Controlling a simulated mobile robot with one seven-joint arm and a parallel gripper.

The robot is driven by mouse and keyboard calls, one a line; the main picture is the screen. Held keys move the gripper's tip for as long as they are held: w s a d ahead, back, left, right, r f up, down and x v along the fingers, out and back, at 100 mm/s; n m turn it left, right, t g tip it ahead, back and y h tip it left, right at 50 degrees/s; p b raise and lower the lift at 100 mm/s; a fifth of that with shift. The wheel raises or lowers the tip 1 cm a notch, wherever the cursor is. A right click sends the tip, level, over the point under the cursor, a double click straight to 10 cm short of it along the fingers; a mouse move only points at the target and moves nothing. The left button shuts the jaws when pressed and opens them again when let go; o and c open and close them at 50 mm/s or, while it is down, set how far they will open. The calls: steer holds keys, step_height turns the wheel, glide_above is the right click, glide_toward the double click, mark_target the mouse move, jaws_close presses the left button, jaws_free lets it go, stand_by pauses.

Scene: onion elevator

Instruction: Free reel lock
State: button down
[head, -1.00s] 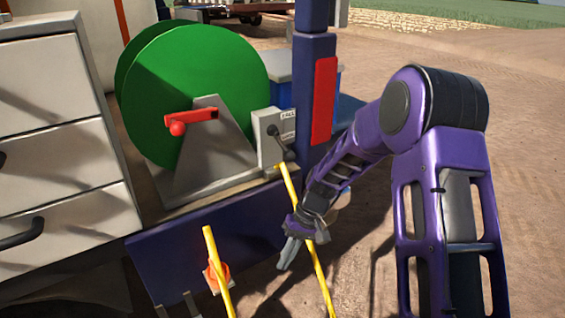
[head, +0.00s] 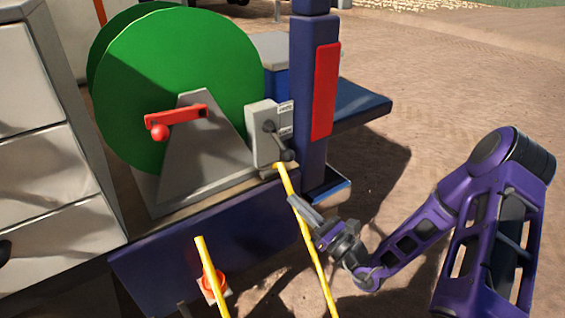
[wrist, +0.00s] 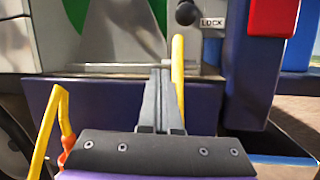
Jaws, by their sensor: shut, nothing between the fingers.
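A green reel (head: 170,80) stands on a grey bracket with a red crank (head: 177,120). To its right is a grey lock box (head: 264,120) with two labels. Its dark lever (head: 275,140) slants down to a black knob (head: 288,155) beside the lower label. In the wrist view the knob (wrist: 186,12) sits at the top, beside a label reading LOCK (wrist: 212,22). My gripper (head: 292,201) is shut and empty, pointing up and left, below the knob and apart from it. The wrist view shows its fingers (wrist: 161,75) together, below and left of the knob.
A yellow rail (head: 312,245) runs down from below the lock box, close by my fingers. Another yellow rail (head: 210,275) stands left. A blue post (head: 309,90) with a red panel (head: 326,90) rises right of the box. Open ground lies to the right.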

mark_target(279, 142)
steer(key=shift+w+d+f+m+t+h, duration=0.1)
steer(key=shift+w+d+m+t+h, duration=0.15)
steer(key=shift+d+m+t+h, duration=0.25)
steer(key=shift+w+d+f+m+t+h, duration=0.1)
steer(key=shift+w+d+m+t+h, duration=0.2)
steer(key=shift+d+m+h, duration=0.25)
steer(key=shift+a+r, duration=0.1)
steer(key=shift+a, duration=0.05)
steer(key=w+a+r, duration=0.4)
steer(key=w+r, duration=0.2)
steer(key=shift+b, duration=0.3)
steer(key=shift+r, duration=0.1)
